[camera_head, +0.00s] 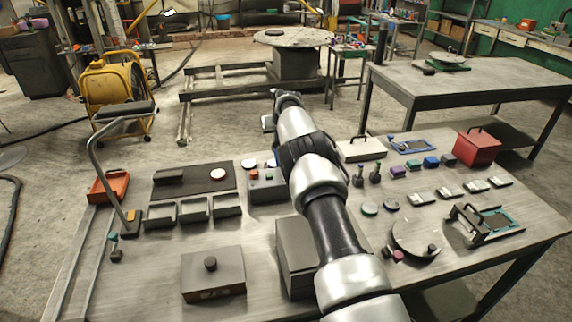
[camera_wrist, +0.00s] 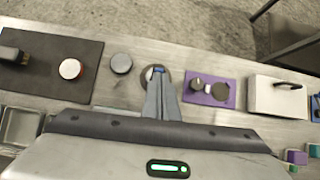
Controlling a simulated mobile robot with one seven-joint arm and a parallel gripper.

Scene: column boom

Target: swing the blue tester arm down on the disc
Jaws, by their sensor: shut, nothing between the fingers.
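My gripper (camera_wrist: 159,75) is shut and empty in the wrist view. Its fingertips overlap a round grey disc (camera_wrist: 148,75) on the table; I cannot tell whether they touch it. A second grey disc (camera_wrist: 121,63) lies just left, and a pale-topped disc (camera_wrist: 70,69) lies on a dark mat (camera_wrist: 85,50). In the head view my arm hides the fingertips and part of the table behind them.
A purple plate (camera_wrist: 230,92) with round parts lies right of my fingertips, then a white handled box (camera_wrist: 277,97). Grey bins (camera_head: 194,207), a lidded block (camera_head: 212,274), a red box (camera_head: 477,147) and a turntable (camera_head: 412,238) crowd the table. Its front-left area is mostly clear.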

